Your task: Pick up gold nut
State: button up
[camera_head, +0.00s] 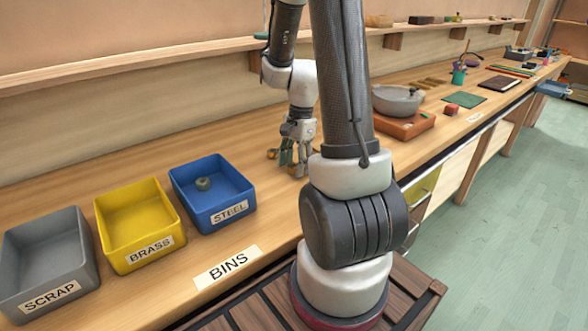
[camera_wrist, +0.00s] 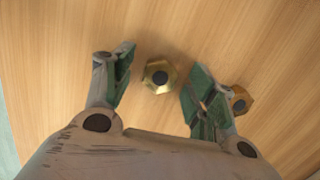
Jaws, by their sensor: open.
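A gold hexagonal nut (camera_wrist: 159,76) with a dark hole lies on the wooden bench top in the wrist view. My gripper (camera_wrist: 163,72) is open above the bench, with one green-padded finger on each side of this nut and gaps between. A second, browner nut (camera_wrist: 240,100) lies to the right, outside the right finger and partly hidden by it. In the head view my gripper (camera_head: 287,160) points down at the bench, right of the blue bin; the nuts are too small and covered there to make out clearly.
A blue STEEL bin (camera_head: 232,214) holding a grey-green nut (camera_head: 203,184), a yellow BRASS bin (camera_head: 150,252) and a grey SCRAP bin (camera_head: 50,293) stand left. A grey bowl (camera_head: 398,104) on an orange-brown block stands right. Bench between bins and bowl is mostly clear.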

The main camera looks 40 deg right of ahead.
jog(key=c, duration=1.2)
jog(key=shift+o, duration=0.2)
